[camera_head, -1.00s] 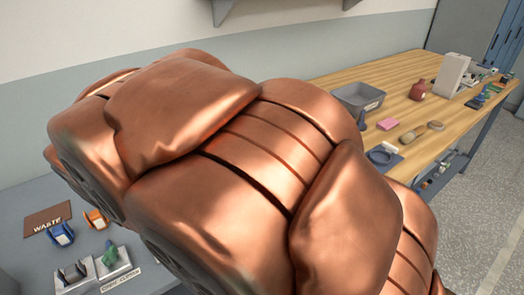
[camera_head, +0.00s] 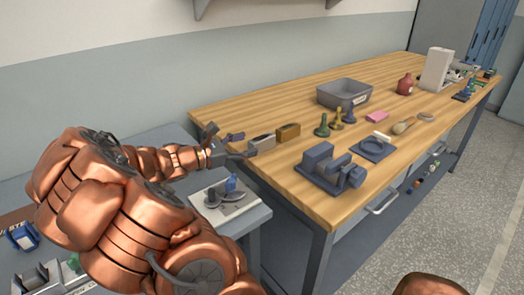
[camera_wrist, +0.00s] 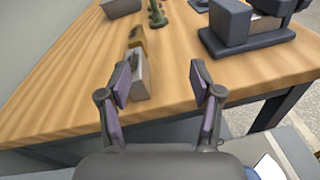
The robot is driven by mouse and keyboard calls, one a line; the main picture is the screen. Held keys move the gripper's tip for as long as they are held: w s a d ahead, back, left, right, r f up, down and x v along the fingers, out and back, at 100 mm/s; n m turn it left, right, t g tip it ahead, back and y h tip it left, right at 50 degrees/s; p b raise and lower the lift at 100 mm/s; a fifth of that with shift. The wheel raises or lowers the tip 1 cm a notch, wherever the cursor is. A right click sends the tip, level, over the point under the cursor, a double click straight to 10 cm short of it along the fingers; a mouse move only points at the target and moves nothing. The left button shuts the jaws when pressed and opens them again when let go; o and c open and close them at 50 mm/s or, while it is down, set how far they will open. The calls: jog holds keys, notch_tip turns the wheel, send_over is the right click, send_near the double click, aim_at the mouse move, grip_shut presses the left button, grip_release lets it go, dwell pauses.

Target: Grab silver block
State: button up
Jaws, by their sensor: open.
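The silver block (camera_head: 262,143) lies on the wooden bench near its left front corner. In the wrist view the silver block (camera_wrist: 139,80) shows beyond the left finger, which hides part of its left side. My gripper (camera_head: 246,146) is open and empty at the bench's edge, just left of the block. In the wrist view my gripper (camera_wrist: 160,76) has its fingers spread, with the block off-centre toward the left finger. I cannot tell whether that finger touches it.
A brass block (camera_head: 288,132) sits right behind the silver one. A dark vise-like fixture (camera_head: 332,168) stands to the right on the wooden bench (camera_head: 222,112). A grey bin (camera_head: 344,93) and green and brass pieces stand farther back. Bare wood lies between the blocks and fixture.

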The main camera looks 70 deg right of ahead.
aim_at(262, 137)
jog(key=shift+w+d+f+n+h+b, duration=0.2)
jog(key=shift+d+f+n, duration=0.35)
jog(key=shift+d, duration=0.5)
jog(key=shift+w+d+f+n+h+b, duration=0.1)
jog(key=shift+d+f+n+h, duration=0.35)
jog(key=shift+d, duration=0.65)
jog(key=shift+w+d+f+n+h+b, duration=0.15)
jog(key=shift+d+f+n, duration=0.45)
jog(key=shift+d, duration=0.45)
jog(key=shift+s+d+f+p, duration=0.1)
jog(key=shift+s+d, duration=0.1)
jog(key=shift+d, duration=0.4)
jog(key=shift+s+d+f+p, duration=0.1)
jog(key=shift+s+d+f, duration=0.05)
jog(key=shift+d, duration=0.45)
jog(key=shift+s+d+f+p, duration=0.1)
jog(key=shift+s+d, duration=0.1)
jog(key=shift+d, duration=0.4)
jog(key=shift+x, duration=0.85)
grip_shut()
